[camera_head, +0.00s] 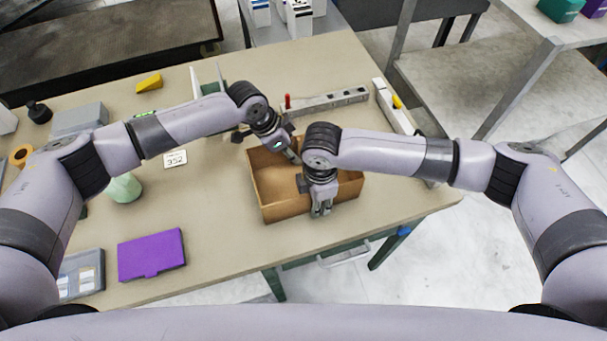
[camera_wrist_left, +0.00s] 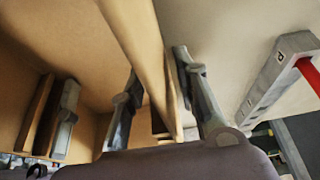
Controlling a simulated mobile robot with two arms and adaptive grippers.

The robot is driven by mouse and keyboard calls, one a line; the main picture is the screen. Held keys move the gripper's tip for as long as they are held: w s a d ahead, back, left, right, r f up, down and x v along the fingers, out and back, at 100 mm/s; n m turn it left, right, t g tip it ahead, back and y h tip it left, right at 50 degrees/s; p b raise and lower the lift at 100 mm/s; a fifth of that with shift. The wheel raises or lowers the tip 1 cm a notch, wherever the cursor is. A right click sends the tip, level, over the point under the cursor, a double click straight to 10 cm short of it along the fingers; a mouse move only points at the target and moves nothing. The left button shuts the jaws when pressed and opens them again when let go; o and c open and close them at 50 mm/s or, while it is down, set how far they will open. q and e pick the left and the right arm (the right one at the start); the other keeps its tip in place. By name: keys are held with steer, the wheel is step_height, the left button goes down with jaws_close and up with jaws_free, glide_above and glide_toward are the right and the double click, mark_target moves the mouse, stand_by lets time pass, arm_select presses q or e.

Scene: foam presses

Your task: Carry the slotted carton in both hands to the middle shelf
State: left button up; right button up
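The slotted carton (camera_head: 284,206) is an open brown box on the table near its front right edge. In the left wrist view, its far wall (camera_wrist_left: 140,35) runs between the fingers of my left gripper (camera_wrist_left: 158,65). In the head view, my left gripper (camera_head: 291,153) is at the far side, partly hidden. My right gripper (camera_head: 321,207) is at the near wall. One of its fingers (camera_wrist_left: 66,120) shows inside the carton in the left wrist view; its grip is unclear.
A grey strip (camera_head: 340,98) with a red handle (camera_head: 287,101) lies behind the carton. A purple case (camera_head: 151,254) and a pale green item (camera_head: 124,188) are to the left. A grey shelf unit (camera_head: 480,75) stands at the right beyond the table (camera_head: 225,260).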

arm_select(q)
jaws_close()
arm_select(e)
jaws_close()
arm_select(q)
steer(key=shift+r, duration=0.15)
arm_select(e)
steer(key=shift+r, duration=0.15)
